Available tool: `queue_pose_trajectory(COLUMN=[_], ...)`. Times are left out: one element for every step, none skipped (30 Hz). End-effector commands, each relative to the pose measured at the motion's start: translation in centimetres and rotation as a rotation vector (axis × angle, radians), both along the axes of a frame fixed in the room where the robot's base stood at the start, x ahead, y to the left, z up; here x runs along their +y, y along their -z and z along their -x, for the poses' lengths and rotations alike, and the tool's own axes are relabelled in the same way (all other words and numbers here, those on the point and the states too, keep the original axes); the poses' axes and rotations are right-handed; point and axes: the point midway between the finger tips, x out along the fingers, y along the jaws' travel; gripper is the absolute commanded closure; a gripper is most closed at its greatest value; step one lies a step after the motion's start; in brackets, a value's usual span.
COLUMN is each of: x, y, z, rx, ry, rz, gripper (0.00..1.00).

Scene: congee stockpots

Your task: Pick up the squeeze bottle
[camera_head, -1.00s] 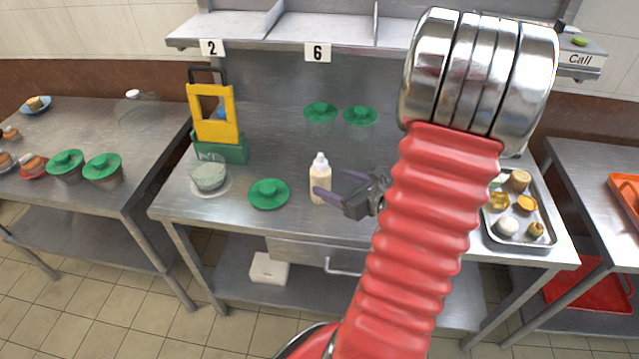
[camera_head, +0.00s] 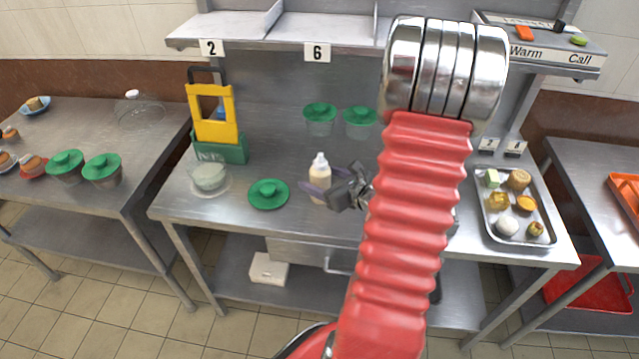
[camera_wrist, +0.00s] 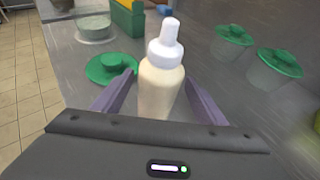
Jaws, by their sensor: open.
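The squeeze bottle (camera_head: 320,172) stands upright on the steel table, cream-coloured with a white nozzle cap. In the wrist view the bottle (camera_wrist: 161,82) stands between the two purple fingers. My gripper (camera_head: 318,190) is open, its fingers reaching in from the right at the bottle's mid height. In the wrist view my gripper (camera_wrist: 158,98) has a finger on each side of the bottle, and the lower part of the bottle is hidden by the gripper body. I cannot tell whether either finger touches it.
A green lid (camera_head: 268,194) lies left of the bottle. Two green-lidded containers (camera_head: 320,118) stand behind it. A yellow and green holder (camera_head: 214,122) and a glass bowl (camera_head: 209,177) are farther left. A food tray (camera_head: 484,222) lies at the right.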

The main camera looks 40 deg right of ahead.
Motion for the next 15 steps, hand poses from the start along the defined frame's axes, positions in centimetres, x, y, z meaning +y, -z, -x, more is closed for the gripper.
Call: queue_pose_trajectory(x=[0.1, 0.2, 0.2, 0.2, 0.2, 0.1, 0.1, 0.1, 0.1, 0.1, 0.0, 0.0, 0.0, 0.0, 0.0], y=[0.2, 0.3, 0.5, 0.6, 0.8, 0.9, 1.1, 1.2, 1.3, 1.3, 1.3, 1.3, 1.3, 1.3, 1.3], z=[-0.7, -1.0, -1.5, -1.8, -2.2, -2.7, -2.9, -3.1, -3.3, -3.4, -3.5, -3.5, -3.5, -3.5, -3.5], rx=[0.000, 0.000, 0.000, 0.000, 0.000, 0.000, 0.000, 0.000, 0.001, 0.001, 0.001, 0.000, 0.000, 0.000, 0.000], ry=[-0.004, -0.004, -0.004, -0.004, -0.004, -0.004, -0.004, -0.004, -0.003, -0.002, -0.001, -0.001, 0.000, 0.000, 0.000], rz=[0.000, 0.000, -0.001, 0.000, 0.000, 0.001, 0.001, 0.001, 0.000, 0.000, 0.000, 0.001, 0.001, 0.001, 0.001], gripper=[0.34, 0.34, 0.34, 0.34, 0.34, 0.34, 0.34, 0.34, 0.34, 0.34, 0.34, 0.34, 0.34, 0.34, 0.34])
